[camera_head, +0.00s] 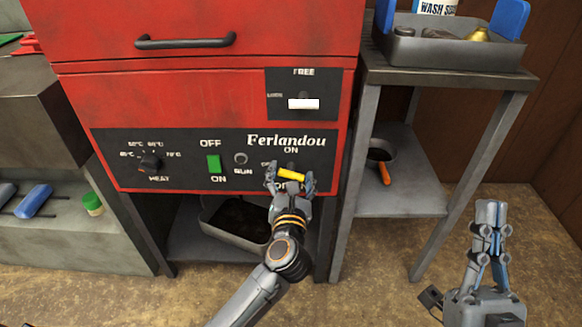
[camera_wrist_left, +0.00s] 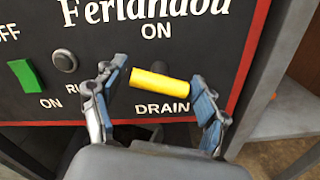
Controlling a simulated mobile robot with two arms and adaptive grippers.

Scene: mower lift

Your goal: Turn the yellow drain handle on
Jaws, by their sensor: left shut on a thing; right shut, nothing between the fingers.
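The yellow drain handle (camera_head: 291,174) is a short bar on the black panel (camera_head: 120,175) of the red machine. It lies nearly level, its right end slightly lower, with ON printed above it and DRAIN below. My left gripper (camera_head: 290,178) is shut on it, one finger at each end; the left wrist view shows the handle (camera_wrist_left: 160,79) between the two fingers of this gripper (camera_wrist_left: 163,95). The handle's stem is mostly hidden. My right gripper (camera_head: 490,214) is shut and empty at the lower right, away from the machine.
Left of the handle are a round RUN button (camera_head: 240,158), a green switch (camera_head: 214,164) and a black heat knob (camera_head: 150,163). A white FREE lever (camera_head: 304,104) is above. A metal side table (camera_head: 450,75) stands right. A tray (camera_head: 212,222) sits below the panel.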

